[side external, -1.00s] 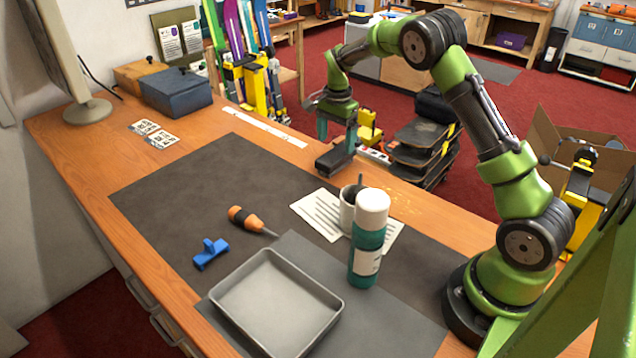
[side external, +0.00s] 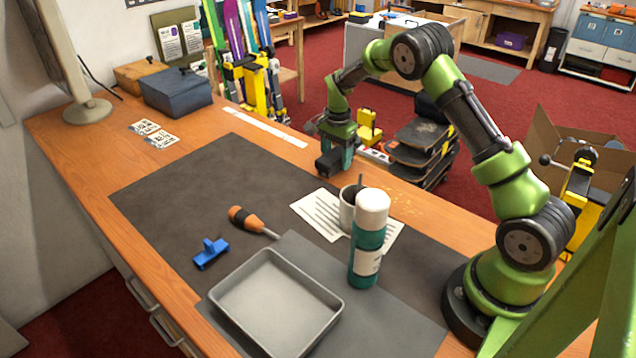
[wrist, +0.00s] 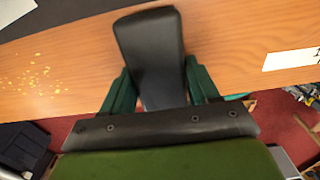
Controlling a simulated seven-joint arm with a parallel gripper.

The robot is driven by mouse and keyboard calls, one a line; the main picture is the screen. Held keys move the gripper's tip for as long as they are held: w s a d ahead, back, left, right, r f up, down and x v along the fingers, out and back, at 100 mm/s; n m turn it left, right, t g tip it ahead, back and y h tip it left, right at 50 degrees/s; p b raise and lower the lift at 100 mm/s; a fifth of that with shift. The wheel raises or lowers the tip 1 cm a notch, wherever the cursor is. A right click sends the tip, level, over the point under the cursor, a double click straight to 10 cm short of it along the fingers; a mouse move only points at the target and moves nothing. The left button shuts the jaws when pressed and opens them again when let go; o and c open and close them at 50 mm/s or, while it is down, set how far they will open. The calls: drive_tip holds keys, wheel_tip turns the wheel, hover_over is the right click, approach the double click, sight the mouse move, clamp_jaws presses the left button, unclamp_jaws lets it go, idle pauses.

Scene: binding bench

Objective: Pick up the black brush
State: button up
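The black brush (side external: 329,166) is a dark, block-like thing at the bench's back edge, beside the grey mat. In the wrist view the black brush (wrist: 152,58) shows as a long dark shape with a smooth top. My gripper (side external: 340,157) is down at the brush, its teal fingers on either side of it. In the wrist view my gripper (wrist: 158,80) has one finger along each long side, very close to the brush. I cannot tell whether the fingers press on it. The fingertips are partly hidden.
A cup (side external: 347,210) with a dark stick and a teal bottle (side external: 367,245) stand right of my gripper. A paper sheet (side external: 318,211), an orange-handled tool (side external: 245,219), a blue piece (side external: 210,254) and a grey tray (side external: 275,347) lie nearer. The mat's left half is mostly clear.

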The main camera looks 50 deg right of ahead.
sight(336, 153)
drive_tip(key=c, duration=0.5)
drive_tip(key=shift+r, duration=0.1)
wheel_tip(336, 153, up, 10)
drive_tip(key=shift+f, duration=0.1)
